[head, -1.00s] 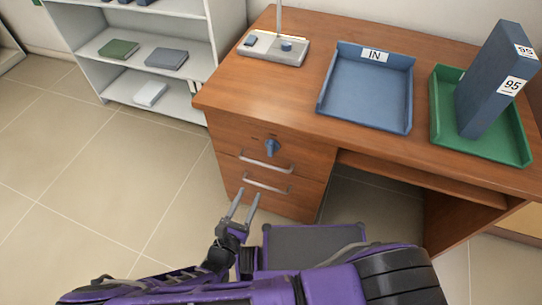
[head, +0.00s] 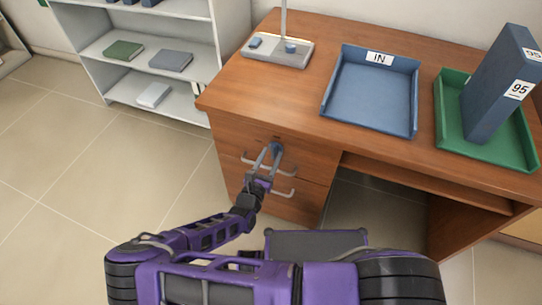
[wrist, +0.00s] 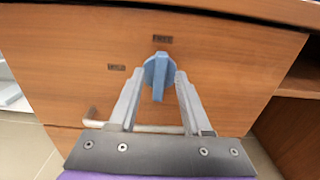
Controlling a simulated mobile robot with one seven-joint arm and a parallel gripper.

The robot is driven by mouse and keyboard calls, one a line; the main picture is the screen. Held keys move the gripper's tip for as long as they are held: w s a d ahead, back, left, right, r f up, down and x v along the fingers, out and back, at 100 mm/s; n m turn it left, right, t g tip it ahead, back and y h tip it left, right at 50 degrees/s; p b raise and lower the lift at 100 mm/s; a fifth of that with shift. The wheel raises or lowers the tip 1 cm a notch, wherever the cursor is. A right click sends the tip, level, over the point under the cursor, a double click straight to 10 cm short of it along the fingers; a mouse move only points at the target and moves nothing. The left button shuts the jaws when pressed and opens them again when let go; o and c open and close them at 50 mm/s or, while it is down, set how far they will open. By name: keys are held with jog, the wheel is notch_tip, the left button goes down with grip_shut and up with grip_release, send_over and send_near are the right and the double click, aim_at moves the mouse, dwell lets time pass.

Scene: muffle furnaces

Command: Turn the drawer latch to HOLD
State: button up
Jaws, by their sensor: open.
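The drawer latch is a blue knob (wrist: 158,75) on the front of the top drawer (wrist: 230,75). In the wrist view its raised bar stands upright, in line with the upper of two small dark labels (wrist: 162,39); the other label (wrist: 116,67) is to its left. Both are too blurred to read surely. My gripper (wrist: 159,72) is open, with one finger on each side of the knob; I cannot tell whether they touch it. In the head view my gripper (head: 270,151) reaches the knob (head: 278,148) and partly covers it.
Metal drawer handles (head: 284,193) stick out below the latch. The desk top (head: 235,97) bears a blue IN tray (head: 325,100), a green tray (head: 440,145) with a binder (head: 495,90), and a lamp base (head: 270,57). Open floor (head: 100,170) lies left.

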jog(key=shift+w, duration=0.25)
grip_shut()
